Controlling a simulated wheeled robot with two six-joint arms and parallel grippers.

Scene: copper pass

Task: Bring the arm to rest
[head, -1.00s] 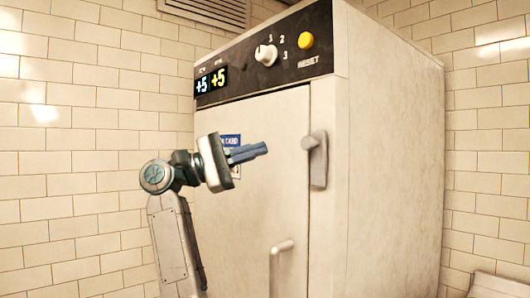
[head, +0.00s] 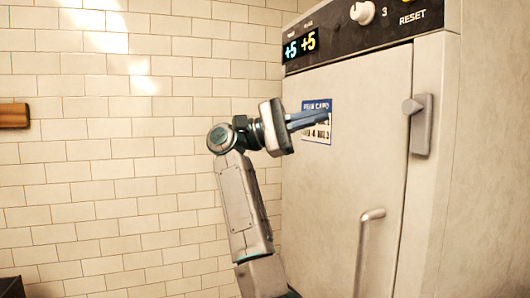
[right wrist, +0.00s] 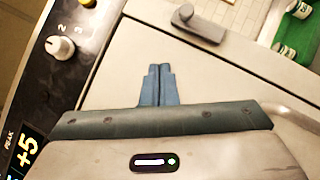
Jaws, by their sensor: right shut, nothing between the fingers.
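My right gripper (head: 318,118) is raised in front of the tall pale cabinet (head: 330,210) in the head view. Its slim blue-grey fingers are shut together with nothing between them, and they point right, overlapping part of a blue and white card on the door. The shut fingers also show in the right wrist view (right wrist: 158,85), in front of the cabinet's pale face. I cannot tell the gap between fingertips and door. My right arm rises from the bottom of the head view, bent at the wrist. My left gripper is not in view.
The cabinet has a latch (head: 419,125), a lower handle (head: 366,245) and a dark control panel with a white knob (head: 362,12) and "+5 +5" display (head: 300,44). A tiled wall (head: 110,180) fills the left. A brown bar (head: 14,115) sticks in at the left edge.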

